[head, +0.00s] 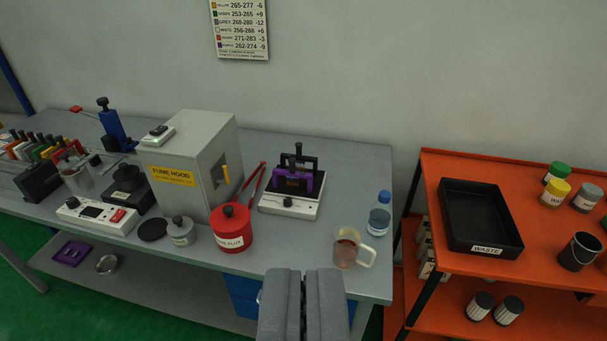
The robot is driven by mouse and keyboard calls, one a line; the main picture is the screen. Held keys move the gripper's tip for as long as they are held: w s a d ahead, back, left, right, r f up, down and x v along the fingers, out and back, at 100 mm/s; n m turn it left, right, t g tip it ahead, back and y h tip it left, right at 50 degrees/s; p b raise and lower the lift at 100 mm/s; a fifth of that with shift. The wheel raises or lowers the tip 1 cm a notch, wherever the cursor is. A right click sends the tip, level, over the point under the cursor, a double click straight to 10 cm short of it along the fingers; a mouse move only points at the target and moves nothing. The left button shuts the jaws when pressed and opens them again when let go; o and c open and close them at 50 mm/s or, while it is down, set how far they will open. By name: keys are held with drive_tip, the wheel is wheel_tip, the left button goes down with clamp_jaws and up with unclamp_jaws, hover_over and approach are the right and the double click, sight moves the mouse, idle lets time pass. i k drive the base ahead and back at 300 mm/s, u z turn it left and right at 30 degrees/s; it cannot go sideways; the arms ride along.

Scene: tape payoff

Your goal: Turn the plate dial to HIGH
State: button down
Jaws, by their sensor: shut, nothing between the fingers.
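A low white plate unit (292,208) stands on the grey bench, right of the fume hood. A small dark dial (288,202) is on its front face. The dial's setting and its markings are too small to read. A purple piece with a black handled frame (299,164) stands on top of the unit. My gripper (303,273) is shut and empty at the bottom centre of the head view. It is in front of the bench, apart from the dial, which shows above it in the picture.
The grey fume hood (200,150), a red tub (232,228) and red-handled tongs (254,184) stand left of the unit. A mug (347,248) and a bottle (379,213) stand to its right. An orange shelf (440,172) holds a black waste tray (480,245).

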sight(287, 200)
drive_tip(key=z, duration=0.1)
drive_tip(key=i, duration=1.45)
drive_tip(key=u, duration=0.25)
